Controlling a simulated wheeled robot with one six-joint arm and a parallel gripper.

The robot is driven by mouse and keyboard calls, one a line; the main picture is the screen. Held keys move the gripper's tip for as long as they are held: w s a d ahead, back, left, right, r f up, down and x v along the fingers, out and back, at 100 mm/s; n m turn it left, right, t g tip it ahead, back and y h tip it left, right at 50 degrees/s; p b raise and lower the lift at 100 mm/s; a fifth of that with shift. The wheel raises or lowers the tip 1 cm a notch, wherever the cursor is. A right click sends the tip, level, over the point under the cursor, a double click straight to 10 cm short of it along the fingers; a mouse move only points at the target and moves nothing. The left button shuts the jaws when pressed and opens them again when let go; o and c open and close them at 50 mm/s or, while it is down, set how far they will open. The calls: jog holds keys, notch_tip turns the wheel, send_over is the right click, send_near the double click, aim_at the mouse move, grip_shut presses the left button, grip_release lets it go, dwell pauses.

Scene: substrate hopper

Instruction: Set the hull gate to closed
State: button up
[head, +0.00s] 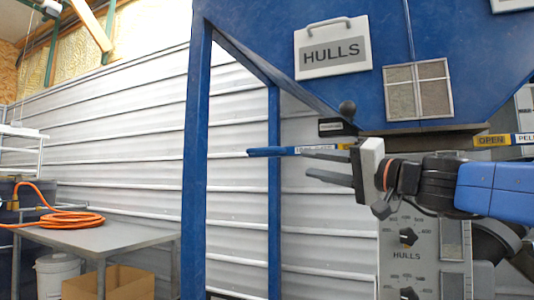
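The blue hopper (285,35) carries a white HULLS sign (333,50). Below its outlet, a flat bar (270,152), seemingly the hull gate's slide, sticks out to the left. It has a blue end, small pale lettering and a yellow patch near my gripper; the lettering is too small to read surely. My gripper (300,163) points left with its two dark fingers apart and nothing seen between them. The upper finger overlaps the bar's lower edge in the picture; I cannot tell whether they touch. My gripper's body hides the bar's right part.
A black knob (347,108) stands above a small dark plate. A yellow-and-blue bar (505,140) marked OPEN shows at right. A dial panel (407,256) stands below my arm. Blue posts (197,170) stand left; a table (110,238) with an orange hose (60,219) lies beyond.

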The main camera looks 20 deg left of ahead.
aim_at(267, 151)
jog(key=x, duration=0.6)
jog(key=r+x, duration=0.1)
jog(key=x, duration=1.1)
jog(key=shift+d+r, duration=0.2)
jog(key=shift+d, duration=0.1)
grip_shut()
